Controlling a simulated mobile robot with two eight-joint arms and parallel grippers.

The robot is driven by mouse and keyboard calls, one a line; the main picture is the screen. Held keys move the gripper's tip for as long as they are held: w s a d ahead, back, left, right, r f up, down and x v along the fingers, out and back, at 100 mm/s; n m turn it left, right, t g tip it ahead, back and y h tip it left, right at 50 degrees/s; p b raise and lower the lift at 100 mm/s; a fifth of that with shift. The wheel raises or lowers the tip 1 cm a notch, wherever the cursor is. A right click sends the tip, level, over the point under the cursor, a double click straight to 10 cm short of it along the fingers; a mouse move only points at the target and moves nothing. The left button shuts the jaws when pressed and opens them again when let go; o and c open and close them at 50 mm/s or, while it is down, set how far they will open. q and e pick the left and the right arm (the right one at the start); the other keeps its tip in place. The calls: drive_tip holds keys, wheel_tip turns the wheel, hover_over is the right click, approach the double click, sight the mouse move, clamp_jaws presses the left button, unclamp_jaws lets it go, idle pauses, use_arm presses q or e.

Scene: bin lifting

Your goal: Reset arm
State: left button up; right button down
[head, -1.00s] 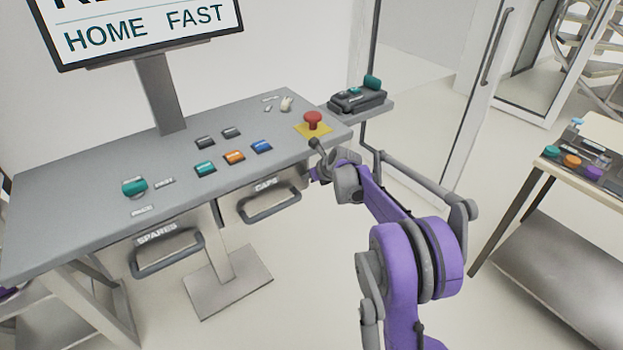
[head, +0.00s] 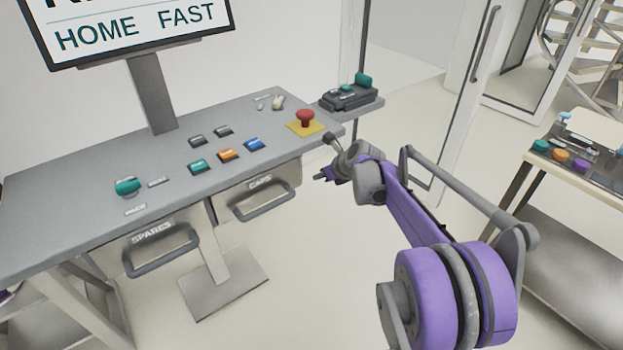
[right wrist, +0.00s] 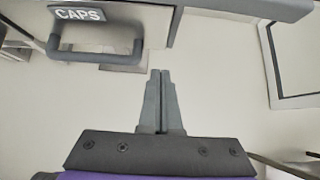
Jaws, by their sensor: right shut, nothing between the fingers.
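My right arm reaches in from the lower right of the head view. Its gripper (head: 321,176) hangs in free air just off the front right edge of the grey console desk (head: 75,205), beside the CAPS drawer. In the right wrist view the gripper (right wrist: 160,73) has its two grey fingers together, with nothing between them. The CAPS drawer handle (right wrist: 95,55) lies ahead and to the left of the fingers, apart from them. My left gripper does not show.
On the desk are a red emergency button (head: 305,117) on a yellow plate, a teal knob (head: 127,186) and coloured buttons. The SPARES drawer (head: 160,243) is at the front. A screen (head: 140,30) reads HOME FAST. A side table (head: 590,185) stands right. Floor between is clear.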

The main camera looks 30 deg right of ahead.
drive_tip(key=v, duration=0.3)
drive_tip(key=shift+a, duration=0.15)
drive_tip(key=s+a+n+g+p, duration=0.2)
drive_tip(key=s+a+n, duration=1.1)
drive_tip(key=a+n, duration=0.35)
drive_tip(key=s+a+f+n, duration=0.3)
drive_tip(key=s+n, duration=0.5)
drive_tip(key=n, duration=0.1)
drive_tip(key=s+a+f+n+g, duration=0.1)
drive_tip(key=s+a+f+n, duration=0.2)
drive_tip(key=s+n, duration=0.6)
drive_tip(key=shift+s+a+g+h+p, duration=0.25)
drive_tip(key=shift+a+g+h+p, duration=0.1)
drive_tip(key=shift+h+p, duration=0.1)
drive_tip(key=shift+n, duration=0.25)
